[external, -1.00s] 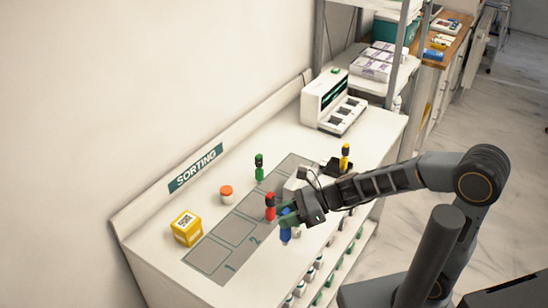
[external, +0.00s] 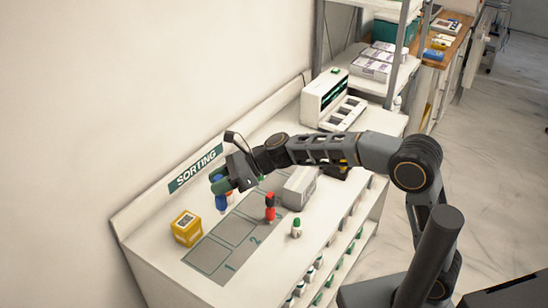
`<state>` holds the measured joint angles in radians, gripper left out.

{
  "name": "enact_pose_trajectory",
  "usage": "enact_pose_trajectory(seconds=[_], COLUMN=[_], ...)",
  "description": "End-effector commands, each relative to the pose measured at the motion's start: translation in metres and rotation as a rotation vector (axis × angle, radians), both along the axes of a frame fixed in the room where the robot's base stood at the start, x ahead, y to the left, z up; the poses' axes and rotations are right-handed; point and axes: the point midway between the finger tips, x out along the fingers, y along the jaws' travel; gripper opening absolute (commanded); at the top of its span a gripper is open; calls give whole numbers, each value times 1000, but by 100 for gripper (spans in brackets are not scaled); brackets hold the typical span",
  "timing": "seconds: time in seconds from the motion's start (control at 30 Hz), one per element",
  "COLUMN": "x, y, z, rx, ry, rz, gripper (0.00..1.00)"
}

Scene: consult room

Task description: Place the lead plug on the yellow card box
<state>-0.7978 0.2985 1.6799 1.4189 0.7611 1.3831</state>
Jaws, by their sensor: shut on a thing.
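My gripper (external: 222,183) is shut on a blue lead plug (external: 221,203) and holds it over the back of the bench, near the sorting sign. The plug hangs roughly upright, its upper part hidden by the fingers. The yellow card box (external: 186,229) sits on the bench to the left of and nearer than the gripper, with a white label on top. Nothing is on the box. A red plug (external: 270,208) stands on the grey mat to the right.
A grey mat with marked squares (external: 208,256) lies beside the box. A grey block (external: 299,188) and a green-capped bottle (external: 296,229) stand to the right. An orange-capped jar is mostly hidden behind the held plug. A white device (external: 324,97) stands at the back.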

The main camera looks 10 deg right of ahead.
Motion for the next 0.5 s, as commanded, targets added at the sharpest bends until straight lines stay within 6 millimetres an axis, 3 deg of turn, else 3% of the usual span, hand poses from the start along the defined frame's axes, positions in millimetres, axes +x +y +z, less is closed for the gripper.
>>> enact_pose_trajectory(seconds=[0.17, 0.27, 0.5], x=[12, 21, 55], y=[9, 19, 64], z=[22, 16, -8], rx=[0, -3, -3], ry=[-1, 3, 2], rz=[-32, -53, -57], gripper=[0, 0, 0])
